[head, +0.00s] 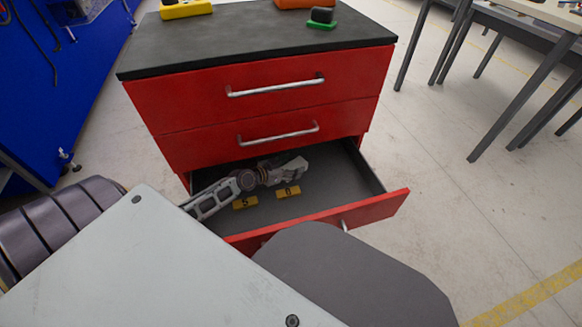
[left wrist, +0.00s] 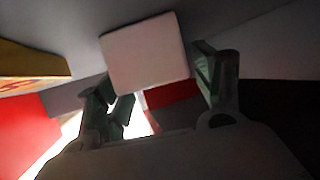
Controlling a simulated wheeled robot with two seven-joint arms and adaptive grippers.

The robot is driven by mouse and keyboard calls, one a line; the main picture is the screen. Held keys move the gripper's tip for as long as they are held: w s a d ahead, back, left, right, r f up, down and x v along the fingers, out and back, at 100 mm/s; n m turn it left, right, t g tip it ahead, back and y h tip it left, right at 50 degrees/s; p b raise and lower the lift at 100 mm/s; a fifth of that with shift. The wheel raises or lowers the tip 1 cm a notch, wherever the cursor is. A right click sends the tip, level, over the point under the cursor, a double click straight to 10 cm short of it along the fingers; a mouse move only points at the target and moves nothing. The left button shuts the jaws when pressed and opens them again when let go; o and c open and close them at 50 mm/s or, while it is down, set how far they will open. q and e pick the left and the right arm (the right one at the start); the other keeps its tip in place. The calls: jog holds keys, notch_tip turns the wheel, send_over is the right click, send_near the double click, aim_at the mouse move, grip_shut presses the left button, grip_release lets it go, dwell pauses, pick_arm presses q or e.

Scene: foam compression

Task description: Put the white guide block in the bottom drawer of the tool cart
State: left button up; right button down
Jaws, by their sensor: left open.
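The red tool cart (head: 190,140) stands in front of me with its bottom drawer (head: 372,208) pulled open. My left gripper (head: 292,169) is inside the drawer, towards its back. In the left wrist view the white guide block (left wrist: 145,50) lies against a grey surface just beyond the fingertips of my open left gripper (left wrist: 162,88). The fingers stand apart on either side of its near end, and I see no grip on it. In the head view I cannot clearly tell the block from the gripper. My right gripper is not in view.
Yellow number tags (head: 245,202) lie on the drawer floor, and one shows in the left wrist view (left wrist: 30,62). The two upper drawers are shut. A yellow item (head: 186,9) and a green-and-black item (head: 321,18) rest on the cart top. Tables stand at right.

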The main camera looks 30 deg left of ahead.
aim_at(294, 165)
pick_arm(q)
jog(key=shift+s+r, duration=0.1)
jog(key=shift+r, duration=0.05)
jog(key=shift+p+v, duration=0.45)
jog(key=shift+v, duration=3.05)
jog(key=shift+s+a+r, duration=0.2)
jog(key=shift+s+r, duration=0.05)
jog(key=shift+s, duration=0.4)
jog(key=shift+v, duration=1)
jog(key=shift+s+a+r+b, duration=0.2)
jog(key=shift+s+b, duration=0.15)
jog(key=shift+s, duration=0.15)
jog(key=shift+s+r, duration=0.1)
